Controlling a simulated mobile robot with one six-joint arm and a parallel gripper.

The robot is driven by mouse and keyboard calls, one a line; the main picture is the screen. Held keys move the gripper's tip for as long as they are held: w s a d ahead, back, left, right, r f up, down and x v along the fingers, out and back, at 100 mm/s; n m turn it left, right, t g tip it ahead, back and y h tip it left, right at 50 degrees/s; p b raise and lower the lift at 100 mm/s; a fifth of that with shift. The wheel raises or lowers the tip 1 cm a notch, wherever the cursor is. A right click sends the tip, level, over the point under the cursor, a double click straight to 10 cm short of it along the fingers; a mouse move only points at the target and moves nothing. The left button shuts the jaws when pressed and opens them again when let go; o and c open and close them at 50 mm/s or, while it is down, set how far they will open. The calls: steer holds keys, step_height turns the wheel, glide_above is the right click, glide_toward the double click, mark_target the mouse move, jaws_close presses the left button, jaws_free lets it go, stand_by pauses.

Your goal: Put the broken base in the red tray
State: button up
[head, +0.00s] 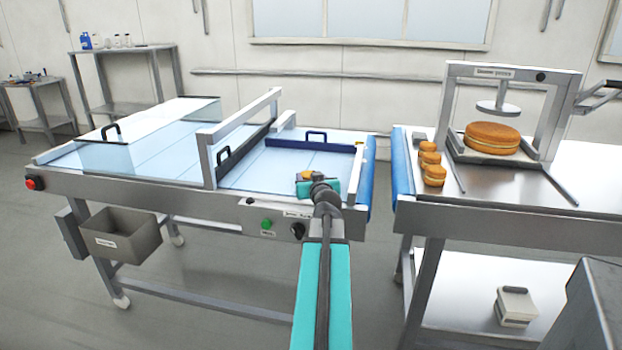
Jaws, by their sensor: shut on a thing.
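My gripper (318,184) is at the end of my teal arm, over the front right part of the pale blue conveyor bed. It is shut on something. A small orange-brown bit (305,175) shows at its tip; the rest is hidden by the gripper, and I cannot tell whether it is the broken base. I see no red tray in this view.
A press with a large round cake (492,138) stands on the steel table at right, with several small filled rounds (431,159) beside it. A gap separates this table from the conveyor (240,170). A grey bin (121,236) hangs at the conveyor's front left.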

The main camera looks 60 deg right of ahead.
steer(key=shift+f, duration=0.3)
steer(key=o, duration=0.7)
steer(key=shift+o, duration=0.2)
steer(key=shift+r, duration=0.25)
steer(key=shift+b+v, duration=0.3)
steer(key=shift+v, duration=2.75)
steer(key=shift+d+f+b, duration=0.15)
steer(key=shift+b, duration=0.9)
steer(key=b, duration=0.3)
steer(key=a+b, duration=0.1)
steer(key=b, duration=0.2)
steer(key=shift+s+a+r, duration=0.1)
steer(key=shift+s+r, duration=0.15)
steer(key=shift+s, duration=0.1)
steer(key=s+a+b, duration=0.1)
steer(key=b, duration=0.4)
